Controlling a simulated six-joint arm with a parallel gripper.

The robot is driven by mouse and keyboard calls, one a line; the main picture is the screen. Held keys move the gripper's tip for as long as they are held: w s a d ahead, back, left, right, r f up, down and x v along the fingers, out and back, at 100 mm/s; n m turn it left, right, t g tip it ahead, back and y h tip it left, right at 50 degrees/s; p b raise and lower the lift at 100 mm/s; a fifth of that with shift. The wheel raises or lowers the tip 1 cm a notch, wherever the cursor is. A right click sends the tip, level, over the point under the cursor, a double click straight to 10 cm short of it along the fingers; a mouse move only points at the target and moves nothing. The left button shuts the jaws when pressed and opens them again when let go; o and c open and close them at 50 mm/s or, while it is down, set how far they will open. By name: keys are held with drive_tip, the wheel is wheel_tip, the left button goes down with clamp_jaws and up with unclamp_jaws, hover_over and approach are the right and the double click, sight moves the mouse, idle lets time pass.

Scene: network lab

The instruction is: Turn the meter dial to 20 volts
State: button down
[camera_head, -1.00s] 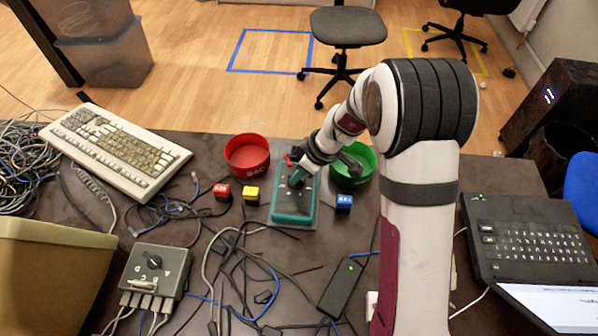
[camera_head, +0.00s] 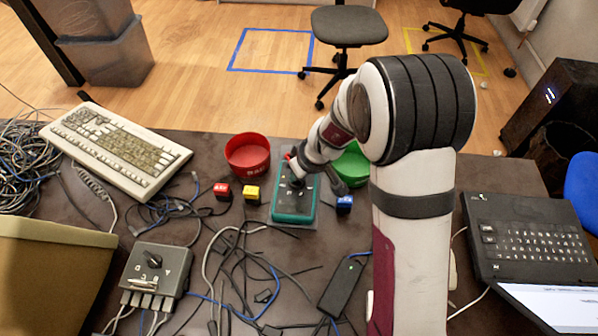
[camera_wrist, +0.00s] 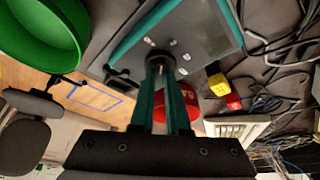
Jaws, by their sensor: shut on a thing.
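The meter (camera_head: 293,212) is a teal-edged box with a dark face, lying on the dark table between the red and green bowls. My gripper (camera_head: 297,183) is over the middle of its face, coming from the upper right. In the wrist view the two long fingers (camera_wrist: 161,72) reach up to the meter (camera_wrist: 203,32) and are shut on the round dark dial (camera_wrist: 126,75). The fingers cover most of the dial, so its pointer and setting cannot be read.
A red bowl (camera_head: 247,154) and a green bowl (camera_head: 352,165) stand close behind the meter. Red (camera_head: 222,192), yellow (camera_head: 252,194) and blue (camera_head: 344,204) blocks lie beside it. Loose cables (camera_head: 245,262), a switch box (camera_head: 157,270) and a black adapter (camera_head: 343,288) lie in front.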

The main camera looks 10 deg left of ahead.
drive_tip(key=shift+a+m+t+h, duration=0.1)
drive_tip(key=shift+m+t+h, duration=0.25)
drive_tip(key=shift+m, duration=0.75)
drive_tip(key=c, duration=0.9)
unclamp_jaws()
